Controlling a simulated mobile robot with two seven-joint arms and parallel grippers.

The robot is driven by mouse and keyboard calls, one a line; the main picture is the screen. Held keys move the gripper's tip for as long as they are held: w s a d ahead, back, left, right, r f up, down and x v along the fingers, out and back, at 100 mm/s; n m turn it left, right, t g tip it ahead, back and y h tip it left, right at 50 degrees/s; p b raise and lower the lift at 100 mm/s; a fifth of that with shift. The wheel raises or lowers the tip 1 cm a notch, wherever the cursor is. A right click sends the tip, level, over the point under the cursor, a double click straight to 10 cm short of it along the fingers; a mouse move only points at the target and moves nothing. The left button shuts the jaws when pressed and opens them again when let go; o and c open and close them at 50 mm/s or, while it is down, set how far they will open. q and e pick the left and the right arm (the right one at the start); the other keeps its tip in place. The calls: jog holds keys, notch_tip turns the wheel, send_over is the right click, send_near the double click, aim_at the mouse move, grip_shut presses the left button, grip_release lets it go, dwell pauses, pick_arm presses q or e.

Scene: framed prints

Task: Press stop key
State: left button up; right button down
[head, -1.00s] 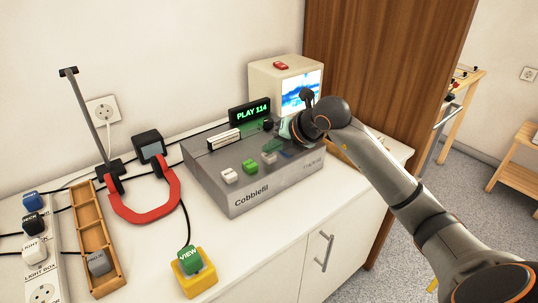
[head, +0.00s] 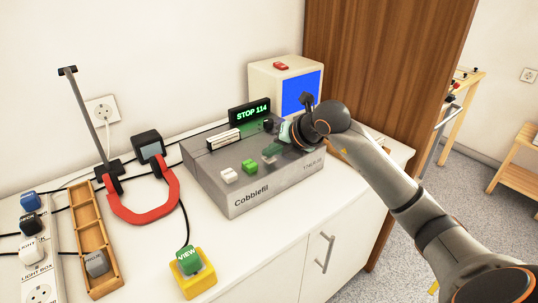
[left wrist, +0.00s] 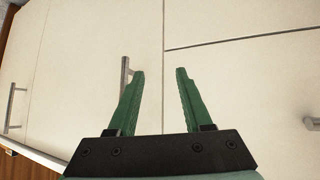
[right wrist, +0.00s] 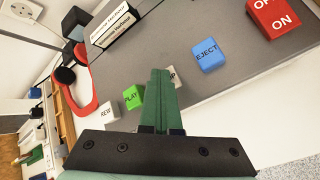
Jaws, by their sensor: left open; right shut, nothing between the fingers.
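The grey player (head: 262,189) marked Cobblefil stands on the white counter, with a row of keys on top. Its display (head: 250,112) reads STOP 114. My right gripper (head: 270,154) is shut and empty, with its green fingertips down at the stop key. In the right wrist view the fingers (right wrist: 160,72) cover most of the white stop key (right wrist: 173,77), and only its last letters show. The blue EJECT key (right wrist: 207,54) and green PLAY key (right wrist: 132,97) lie on either side. My left gripper (left wrist: 160,73) is open and empty in front of white cabinet doors.
A monitor (head: 301,94) with a plain blue screen stands behind the player. A red ON/OFF switch (right wrist: 274,17) is beyond EJECT.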

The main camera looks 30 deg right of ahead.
aim_at(272, 160)
dwell(0.4)
jog(key=shift+r+p, duration=1)
jog(key=shift+r, duration=0.2)
notch_tip(272, 160, up, 5)
jog(key=p, duration=0.4)
dwell(0.4)
